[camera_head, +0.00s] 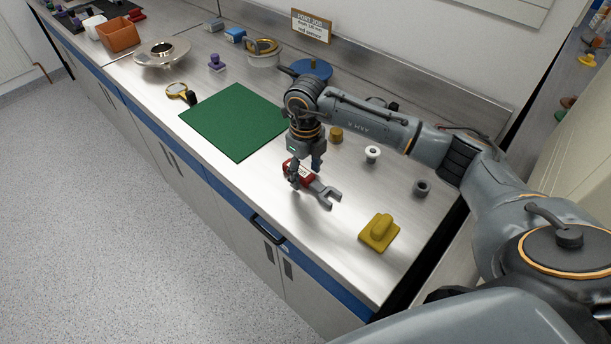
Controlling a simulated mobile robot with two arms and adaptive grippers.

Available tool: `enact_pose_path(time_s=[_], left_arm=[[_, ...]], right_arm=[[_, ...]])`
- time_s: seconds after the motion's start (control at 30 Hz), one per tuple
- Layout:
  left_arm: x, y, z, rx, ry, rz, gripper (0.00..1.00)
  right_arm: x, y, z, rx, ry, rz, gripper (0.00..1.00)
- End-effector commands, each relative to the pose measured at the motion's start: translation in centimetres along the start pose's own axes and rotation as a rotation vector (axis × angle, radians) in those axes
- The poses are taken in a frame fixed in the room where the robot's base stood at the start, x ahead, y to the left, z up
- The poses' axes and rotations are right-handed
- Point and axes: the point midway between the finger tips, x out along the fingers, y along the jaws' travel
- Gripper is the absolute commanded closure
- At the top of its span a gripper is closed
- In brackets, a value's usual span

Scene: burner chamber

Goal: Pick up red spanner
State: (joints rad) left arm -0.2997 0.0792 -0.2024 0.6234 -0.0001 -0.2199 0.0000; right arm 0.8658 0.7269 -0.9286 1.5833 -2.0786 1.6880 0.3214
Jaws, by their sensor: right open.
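The red spanner (326,192) lies near the front edge of the steel worktop, to the right of a green mat. It has a red block with a white label and a grey open-ended jaw pointing to the lower right. My right gripper (304,172) points down over the red part of the spanner, with one finger on each side of it. The fingers are open, and I cannot tell whether they touch it. The gripper hides part of the red end. My left gripper is not in view.
The green mat (236,122) lies left of the gripper. A yellow block with a handle (379,232) is at the right front. A white spool (372,154) and a dark grey ring (422,187) stand behind. A magnifier (178,90) and metal dish (162,54) are further left.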

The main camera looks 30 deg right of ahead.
Motion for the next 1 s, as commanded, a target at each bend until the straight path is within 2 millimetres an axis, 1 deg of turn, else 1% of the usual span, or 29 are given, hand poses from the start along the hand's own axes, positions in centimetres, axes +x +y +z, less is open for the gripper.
enact_pose_path(time_s=[0.03,0.3,0.63,0.73,0.87,1.0], left_arm=[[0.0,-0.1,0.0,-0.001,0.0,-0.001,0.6],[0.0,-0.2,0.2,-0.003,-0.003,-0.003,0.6],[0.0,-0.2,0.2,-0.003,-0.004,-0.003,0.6],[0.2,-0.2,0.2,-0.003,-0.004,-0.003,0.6],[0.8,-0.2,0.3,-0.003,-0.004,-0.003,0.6],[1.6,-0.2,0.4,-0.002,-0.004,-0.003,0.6]], right_arm=[[0.0,0.0,0.0,0.0,0.0,0.0,0.46],[-0.1,0.0,0.0,0.0,0.0,0.0,1.0],[-0.1,0.0,0.1,0.0,-0.001,0.0,1.0],[-0.4,0.0,0.1,-0.001,-0.003,0.0,1.0],[-2.1,0.0,0.2,-0.001,-0.006,-0.001,1.0],[-4.9,-0.1,0.2,0.0,-0.007,-0.002,1.0]])
